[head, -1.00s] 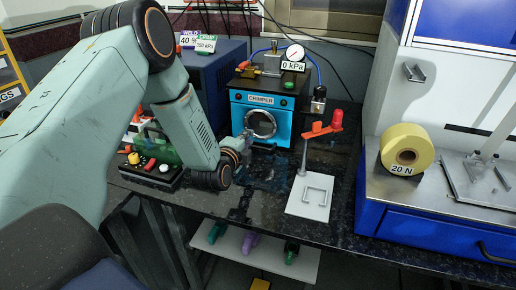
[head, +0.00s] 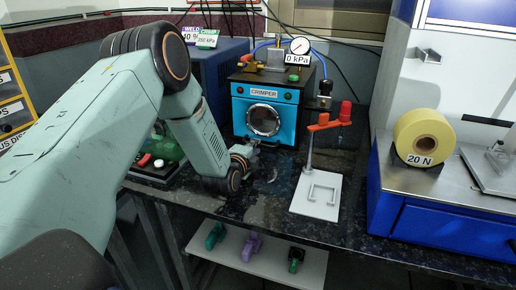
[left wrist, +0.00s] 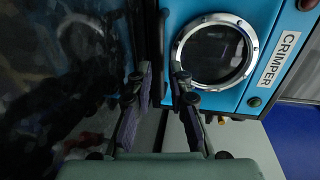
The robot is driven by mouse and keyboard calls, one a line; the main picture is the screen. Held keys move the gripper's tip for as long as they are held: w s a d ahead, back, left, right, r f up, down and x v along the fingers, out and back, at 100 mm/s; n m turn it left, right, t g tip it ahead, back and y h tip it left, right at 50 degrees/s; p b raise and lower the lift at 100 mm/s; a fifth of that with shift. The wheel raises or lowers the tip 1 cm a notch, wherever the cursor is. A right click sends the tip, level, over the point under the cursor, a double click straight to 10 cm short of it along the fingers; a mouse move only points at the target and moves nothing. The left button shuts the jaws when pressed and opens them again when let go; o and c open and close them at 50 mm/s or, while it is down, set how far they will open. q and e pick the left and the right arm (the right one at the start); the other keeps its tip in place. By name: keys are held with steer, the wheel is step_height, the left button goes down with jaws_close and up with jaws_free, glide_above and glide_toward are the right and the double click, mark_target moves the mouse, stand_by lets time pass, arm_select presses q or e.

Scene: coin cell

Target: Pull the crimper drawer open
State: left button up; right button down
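The blue crimper (head: 284,119) stands at the back of the bench, with a round window and a label on its front. In the left wrist view the crimper (left wrist: 257,98) appears turned sideways at the upper right. A dark bar (left wrist: 162,45) runs along its lower edge; I cannot tell whether this is the drawer's handle. The drawer looks shut. My left gripper (head: 253,150) is at the crimper's lower front. In the left wrist view its fingers (left wrist: 160,90) are apart, with the dark bar in line with the gap; contact cannot be told. My right gripper is not in view.
A white plate (head: 316,196) with a post and red-orange lever (head: 325,122) stands right of the crimper. A yellow roll (head: 424,137) sits on the blue cabinet (head: 448,231) at right. The bench (head: 270,190) before the crimper is mostly clear. A shelf with several coloured items lies below.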

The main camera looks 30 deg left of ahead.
arm_select(q)
steer(key=b+x, duration=0.1)
steer(key=x, duration=0.2)
steer(key=shift+w+d+f, duration=0.1)
steer(key=shift+w+f, duration=0.1)
steer(key=shift+w, duration=0.15)
steer(key=shift+r, duration=0.1)
steer(key=shift+w, duration=0.1)
steer(key=shift+c, duration=0.9)
jaws_close()
